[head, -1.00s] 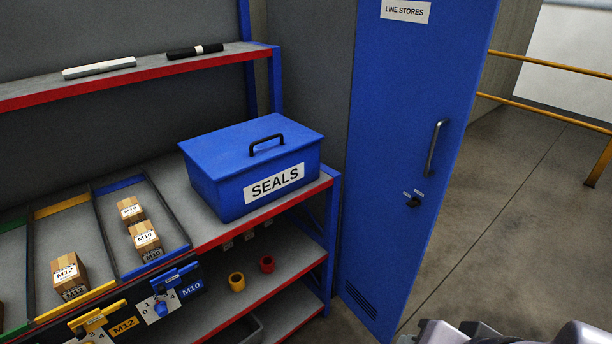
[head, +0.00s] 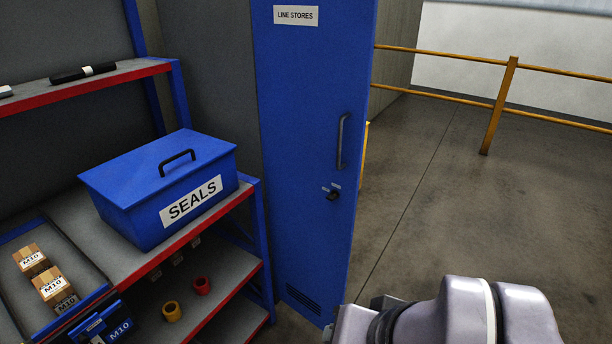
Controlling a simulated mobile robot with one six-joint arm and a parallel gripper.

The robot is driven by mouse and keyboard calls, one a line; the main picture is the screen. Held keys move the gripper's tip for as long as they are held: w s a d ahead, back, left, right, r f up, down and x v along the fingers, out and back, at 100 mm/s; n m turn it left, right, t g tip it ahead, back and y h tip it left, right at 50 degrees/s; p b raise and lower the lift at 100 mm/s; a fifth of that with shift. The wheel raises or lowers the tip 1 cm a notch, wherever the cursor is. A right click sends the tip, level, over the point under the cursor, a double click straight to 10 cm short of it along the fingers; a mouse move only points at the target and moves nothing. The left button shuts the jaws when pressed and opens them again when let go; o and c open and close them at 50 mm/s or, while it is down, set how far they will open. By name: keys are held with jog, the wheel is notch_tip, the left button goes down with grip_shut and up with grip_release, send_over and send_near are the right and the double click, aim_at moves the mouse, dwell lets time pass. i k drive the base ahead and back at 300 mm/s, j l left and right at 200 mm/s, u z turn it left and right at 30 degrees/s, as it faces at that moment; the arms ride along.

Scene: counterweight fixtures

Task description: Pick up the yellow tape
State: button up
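The yellow tape (head: 172,311) is a small roll on the lower shelf of the rack, below the blue SEALS box. A similar red roll (head: 201,285) sits just to its right and a little farther back, apart from it. Part of my arm shows at the bottom right, well to the right of the yellow tape. My gripper's fingers cannot be made out in the head view.
The blue SEALS box (head: 140,217) stands on the shelf above the tape. M10 cartons (head: 53,284) lie at the left. A blue LINE STORES locker door (head: 312,150) stands right of the rack. Open floor (head: 420,200) and a yellow railing (head: 494,105) are beyond.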

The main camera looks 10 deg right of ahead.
aim_at(171, 306)
jog(key=i+j+u, duration=0.5)
jog(key=i+j, duration=0.35)
